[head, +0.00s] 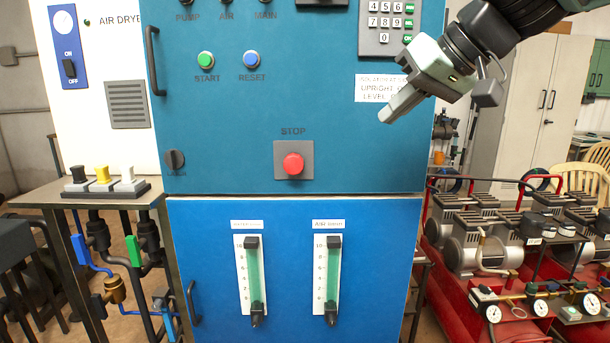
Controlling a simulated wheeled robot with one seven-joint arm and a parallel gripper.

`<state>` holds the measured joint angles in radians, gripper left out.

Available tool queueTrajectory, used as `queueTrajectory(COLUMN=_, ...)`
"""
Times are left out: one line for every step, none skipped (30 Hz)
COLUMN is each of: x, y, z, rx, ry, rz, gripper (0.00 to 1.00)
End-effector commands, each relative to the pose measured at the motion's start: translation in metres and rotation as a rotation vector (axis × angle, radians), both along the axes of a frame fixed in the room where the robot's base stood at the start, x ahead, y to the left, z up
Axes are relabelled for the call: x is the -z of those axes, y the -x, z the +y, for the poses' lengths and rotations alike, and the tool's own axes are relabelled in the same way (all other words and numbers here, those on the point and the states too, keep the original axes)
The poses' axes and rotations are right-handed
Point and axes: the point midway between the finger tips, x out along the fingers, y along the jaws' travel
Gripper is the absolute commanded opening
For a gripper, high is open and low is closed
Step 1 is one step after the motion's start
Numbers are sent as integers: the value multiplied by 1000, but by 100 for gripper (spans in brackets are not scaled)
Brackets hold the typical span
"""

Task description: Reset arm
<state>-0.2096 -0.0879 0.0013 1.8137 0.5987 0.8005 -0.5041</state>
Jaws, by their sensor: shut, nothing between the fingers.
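My gripper (392,112) is at the upper right of the head view, at the end of my arm, which comes in from the top right corner. It is shut and empty, and its fingers point down and to the left. It is in front of the upper teal cabinet panel (255,115) and covers part of a white label (372,88) and the lower right of the keypad (388,25). I cannot tell how far the fingertips are from the panel.
The panel has a green START button (205,59), a blue RESET button (250,60) and a red STOP button (293,164). Two flow gauges (252,280) (327,280) are below. Red-framed compressors (475,245) stand at right.

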Motion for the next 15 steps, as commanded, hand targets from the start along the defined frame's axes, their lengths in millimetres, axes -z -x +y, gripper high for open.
queueTrajectory(x=33, y=20, z=15, rx=-25, ry=36, rz=67, gripper=0)
queueTrajectory(x=51, y=31, z=22, rx=-35, ry=59, rz=101, gripper=0)
queueTrajectory(x=74, y=47, z=29, rx=-49, ry=91, rz=147, gripper=0)
queueTrajectory(x=91, y=60, z=34, rx=-61, ry=117, rz=180, gripper=0)
queueTrajectory(x=108, y=74, z=38, rx=-73, ry=144, rz=211, gripper=0)
queueTrajectory(x=130, y=93, z=43, rx=-89, ry=183, rz=249, gripper=0)
queueTrajectory(x=147, y=107, z=45, rx=-101, ry=214, rz=277, gripper=0)
queueTrajectory(x=162, y=123, z=46, rx=-113, ry=245, rz=305, gripper=0)
queueTrajectory(x=182, y=143, z=45, rx=-129, ry=289, rz=337, gripper=0)
queueTrajectory(x=196, y=158, z=44, rx=-142, ry=322, rz=359, gripper=0)
queueTrajectory(x=210, y=173, z=42, rx=-155, ry=355, rz=379, gripper=0)
queueTrajectory(x=225, y=191, z=38, rx=-170, ry=397, rz=402, gripper=0)
queueTrajectory(x=236, y=204, z=35, rx=-182, ry=428, rz=416, gripper=0)
queueTrajectory(x=245, y=216, z=31, rx=-191, ry=455, rz=429, gripper=0)
queueTrajectory(x=256, y=230, z=25, rx=-203, ry=489, rz=444, gripper=0)
